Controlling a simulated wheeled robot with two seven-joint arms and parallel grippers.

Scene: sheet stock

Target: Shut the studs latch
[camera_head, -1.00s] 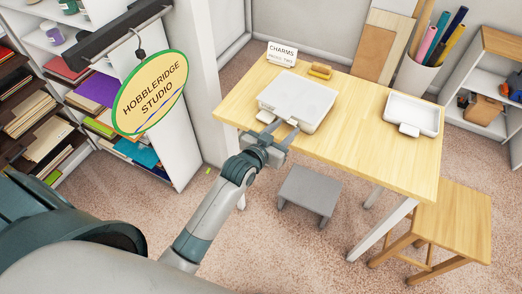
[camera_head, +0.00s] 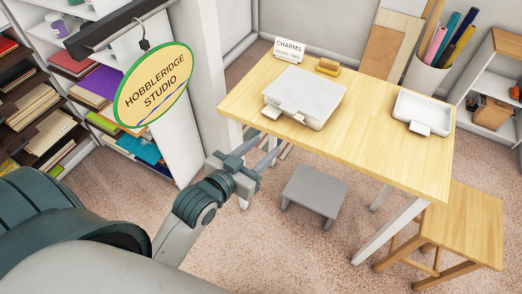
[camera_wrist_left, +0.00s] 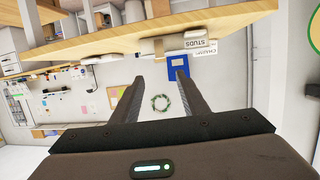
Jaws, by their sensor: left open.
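A white case (camera_head: 307,92) with its lid down sits near the table's left front edge. A pale latch tab (camera_head: 289,110) shows at its front; I cannot tell whether it is fastened. In the left wrist view, upside down, the case front carries a "STUDS" label (camera_wrist_left: 197,43), and a pale tab (camera_wrist_left: 158,47) shows beside it. My left gripper (camera_head: 264,148) is open and empty, below and in front of the table edge, apart from the case. Its two fingers also show in the left wrist view (camera_wrist_left: 160,80). My right gripper is not in view.
A grey stool (camera_head: 315,190) stands below. A hanging sign (camera_head: 153,85) is at left.

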